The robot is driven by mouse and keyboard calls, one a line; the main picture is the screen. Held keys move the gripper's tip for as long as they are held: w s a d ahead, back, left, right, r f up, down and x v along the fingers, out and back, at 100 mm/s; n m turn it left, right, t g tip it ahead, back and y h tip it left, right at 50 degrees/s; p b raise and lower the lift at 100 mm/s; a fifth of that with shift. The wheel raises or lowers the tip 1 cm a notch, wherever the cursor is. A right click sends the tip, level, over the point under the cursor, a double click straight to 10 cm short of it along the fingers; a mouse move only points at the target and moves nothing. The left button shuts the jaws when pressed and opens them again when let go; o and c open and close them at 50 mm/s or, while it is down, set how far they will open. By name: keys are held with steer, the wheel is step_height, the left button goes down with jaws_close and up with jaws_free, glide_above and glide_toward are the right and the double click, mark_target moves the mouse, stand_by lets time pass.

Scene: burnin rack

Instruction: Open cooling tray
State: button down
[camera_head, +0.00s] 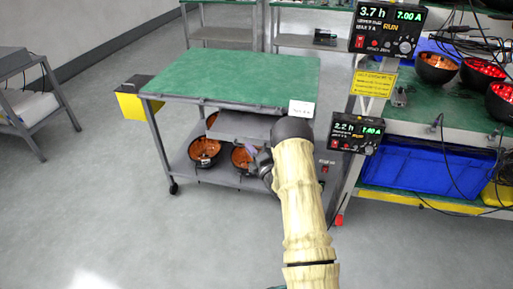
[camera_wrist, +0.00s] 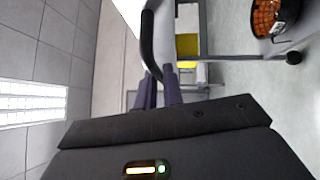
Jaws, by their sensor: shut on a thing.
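A cart with a green top (camera_head: 235,75) stands ahead of me. A flat grey tray (camera_head: 235,127) sits under its front edge, partly hidden by my arm; I cannot tell how far out it is. My gripper (camera_head: 252,150) is at the tray's front, mostly hidden behind my wrist in the head view. In the wrist view my gripper's purple fingers (camera_wrist: 160,88) are shut on a dark curved handle (camera_wrist: 148,40), whose end runs between the fingertips. The label on the cart's corner (camera_head: 301,109) is too small to read.
Bowls with copper-coloured insides (camera_head: 204,152) stand on the cart's lower shelf. A yellow box (camera_head: 132,100) is at the cart's left. A rack with meters (camera_head: 385,28) and a blue crate (camera_head: 425,172) stands close on the right. The floor in front and left is clear.

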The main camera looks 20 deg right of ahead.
steer(key=shift+s+a+f, duration=0.1)
steer(key=shift+s+a, duration=0.1)
steer(key=shift+s, duration=0.4)
steer(key=c, duration=1.8)
jaws_free()
steer(key=shift+a, duration=0.15)
steer(key=v, duration=1.7)
steer(key=shift+b, duration=0.45)
